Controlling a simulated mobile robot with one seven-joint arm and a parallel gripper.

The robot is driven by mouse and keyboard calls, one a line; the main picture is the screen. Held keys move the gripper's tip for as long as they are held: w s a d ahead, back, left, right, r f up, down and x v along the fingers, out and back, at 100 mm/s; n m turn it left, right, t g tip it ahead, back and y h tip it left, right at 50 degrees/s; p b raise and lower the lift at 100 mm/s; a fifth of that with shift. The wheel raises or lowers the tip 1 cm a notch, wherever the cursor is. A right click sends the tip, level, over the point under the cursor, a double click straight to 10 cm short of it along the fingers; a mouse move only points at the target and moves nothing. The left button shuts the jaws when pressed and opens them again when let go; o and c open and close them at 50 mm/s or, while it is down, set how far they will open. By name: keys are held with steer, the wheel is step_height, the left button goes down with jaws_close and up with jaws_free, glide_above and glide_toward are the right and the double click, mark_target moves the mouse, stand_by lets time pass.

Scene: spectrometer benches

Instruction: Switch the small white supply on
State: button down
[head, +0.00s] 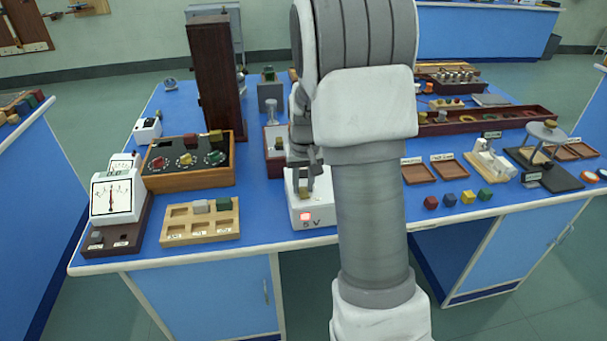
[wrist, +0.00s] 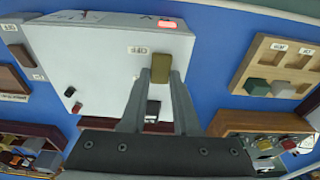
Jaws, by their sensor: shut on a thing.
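The small white supply (head: 314,210), marked 5 V, stands near the front edge of the blue bench. It also fills the upper left of the wrist view (wrist: 100,50). A lamp (head: 305,216) on its front face glows red; the lamp also shows at the top of the wrist view (wrist: 167,24). My gripper (head: 305,178) is over the supply's top, pointing down. In the wrist view its fingertips are closed on a small olive-brass block (wrist: 160,68) at the supply's top, beside a small label (wrist: 138,49). I cannot tell whether the block is the switch's cap.
A wooden compartment tray (head: 200,235) lies left of the supply, with a black-topped wooden box (head: 188,175) behind it. A white meter (head: 117,195) stands at the far left. Coloured cubes (head: 450,199) lie right of my arm. Bare bench lies between tray and supply.

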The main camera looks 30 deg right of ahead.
mark_target(304, 195)
steer(key=shift+w, duration=0.1)
stand_by(0.4)
steer(key=c, duration=0.6)
jaws_free()
steer(key=shift+c, duration=0.2)
steer(key=shift+r+p, duration=0.1)
steer(key=shift+p, duration=0.2)
step_height(304, 195, up, 17)
steer(key=s+p, duration=0.1)
steer(key=p, duration=0.1)
steer(key=shift+s+a, duration=0.25)
steer(key=shift+s, duration=0.1)
steer(key=shift+r, duration=0.1)
